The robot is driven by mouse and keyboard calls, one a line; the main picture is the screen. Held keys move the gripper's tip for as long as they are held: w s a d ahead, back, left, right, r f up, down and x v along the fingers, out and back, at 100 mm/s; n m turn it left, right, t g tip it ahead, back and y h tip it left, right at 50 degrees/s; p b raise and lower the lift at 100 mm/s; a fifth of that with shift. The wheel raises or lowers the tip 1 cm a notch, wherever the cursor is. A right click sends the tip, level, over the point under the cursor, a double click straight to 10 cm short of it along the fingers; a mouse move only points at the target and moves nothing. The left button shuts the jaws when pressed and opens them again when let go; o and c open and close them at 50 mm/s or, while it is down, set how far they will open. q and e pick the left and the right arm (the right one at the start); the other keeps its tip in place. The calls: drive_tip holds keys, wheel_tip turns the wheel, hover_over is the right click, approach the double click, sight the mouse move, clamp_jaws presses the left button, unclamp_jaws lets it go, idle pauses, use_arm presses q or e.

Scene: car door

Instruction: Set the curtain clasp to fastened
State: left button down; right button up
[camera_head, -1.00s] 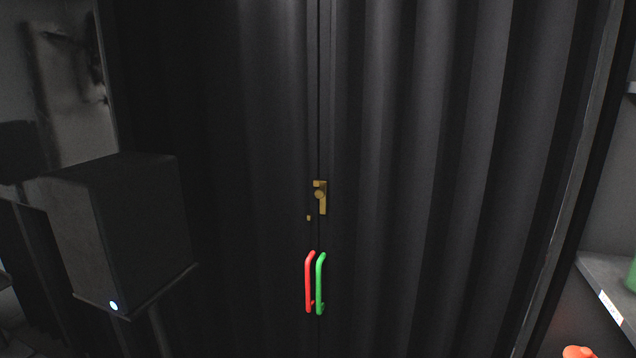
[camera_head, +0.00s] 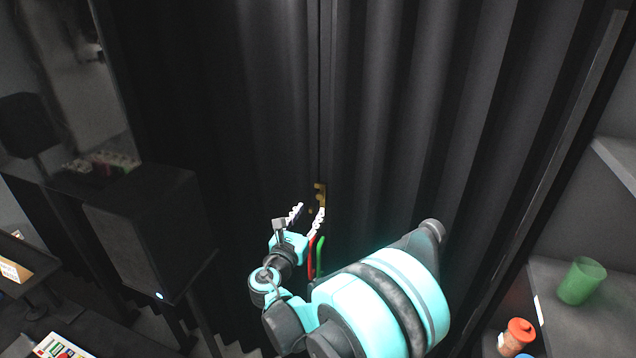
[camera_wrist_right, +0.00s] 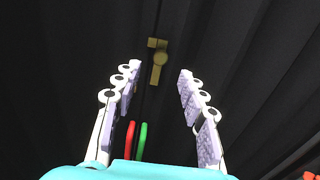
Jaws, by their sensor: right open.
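The brass curtain clasp (camera_head: 321,193) sits at the seam between two dark curtain panels (camera_head: 420,110). It also shows in the right wrist view (camera_wrist_right: 158,62), ahead of and between my fingers, with a lever hanging down from a round pivot. My right gripper (camera_head: 309,212) is open just below and left of the clasp in the head view, apart from it as far as I can tell. My left gripper is not in view.
A red handle (camera_head: 311,258) and a green handle (camera_head: 320,256) hang below the clasp, partly behind my right arm. A black speaker (camera_head: 150,230) stands at left. Shelves at right hold a green cup (camera_head: 581,281) and an orange-lidded jar (camera_head: 516,337).

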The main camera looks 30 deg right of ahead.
sight(319, 197)
drive_tip(key=x, duration=0.7)
drive_tip(key=shift+w+d+p, duration=0.2)
drive_tip(key=shift+d+p, duration=0.15)
drive_tip(key=shift+p, duration=0.05)
clamp_jaws()
